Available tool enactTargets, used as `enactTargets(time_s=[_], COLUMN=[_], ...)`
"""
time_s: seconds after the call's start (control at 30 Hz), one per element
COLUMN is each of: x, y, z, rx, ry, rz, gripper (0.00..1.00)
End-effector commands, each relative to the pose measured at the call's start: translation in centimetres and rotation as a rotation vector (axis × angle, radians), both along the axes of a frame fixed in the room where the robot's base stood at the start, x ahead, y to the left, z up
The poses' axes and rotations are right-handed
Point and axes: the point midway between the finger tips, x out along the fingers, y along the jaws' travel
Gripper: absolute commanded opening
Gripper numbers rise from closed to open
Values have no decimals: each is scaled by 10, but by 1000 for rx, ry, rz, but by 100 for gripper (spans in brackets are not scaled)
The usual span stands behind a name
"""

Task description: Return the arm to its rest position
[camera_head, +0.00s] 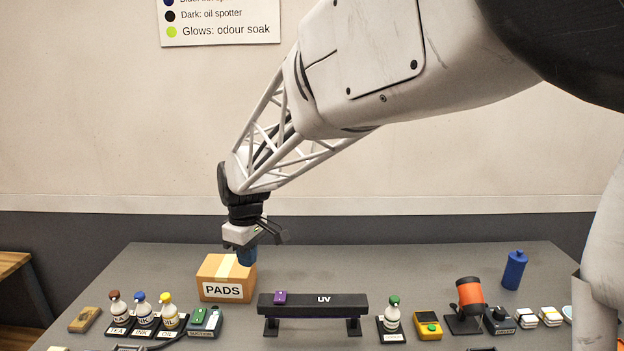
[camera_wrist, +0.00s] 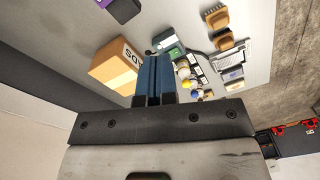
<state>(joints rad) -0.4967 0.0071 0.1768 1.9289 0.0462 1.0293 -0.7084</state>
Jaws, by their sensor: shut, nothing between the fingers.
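My gripper (camera_head: 247,256) hangs from my arm above the back left part of the grey table (camera_head: 400,262), in front of the cardboard PADS box in the head view. Its blue fingers are together with nothing between them. In the wrist view the shut fingers (camera_wrist: 154,75) point out over the table, with the PADS box (camera_wrist: 113,68) to their left and bottles to their right. I cannot tell the exact gap between fingertips and box.
A black UV bar (camera_head: 340,303) stands at the front middle with a purple item (camera_head: 280,298) on it. Bottles (camera_head: 143,309) stand front left, a green-capped bottle (camera_head: 392,314) at the middle right. An orange cylinder (camera_head: 470,294) and a blue bottle (camera_head: 514,270) stand right.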

Motion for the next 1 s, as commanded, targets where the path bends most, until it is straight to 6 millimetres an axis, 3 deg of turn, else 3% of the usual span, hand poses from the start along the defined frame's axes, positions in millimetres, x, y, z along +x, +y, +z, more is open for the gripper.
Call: enactTargets(time_s=[0.1,0.5,1.0], x=[-14,-72,-167], y=[-37,-145,-251], z=[13,38,43], rx=[4,21,48], ry=[-17,-67,-130], rz=[-89,-387,-760], gripper=[0,0,0])
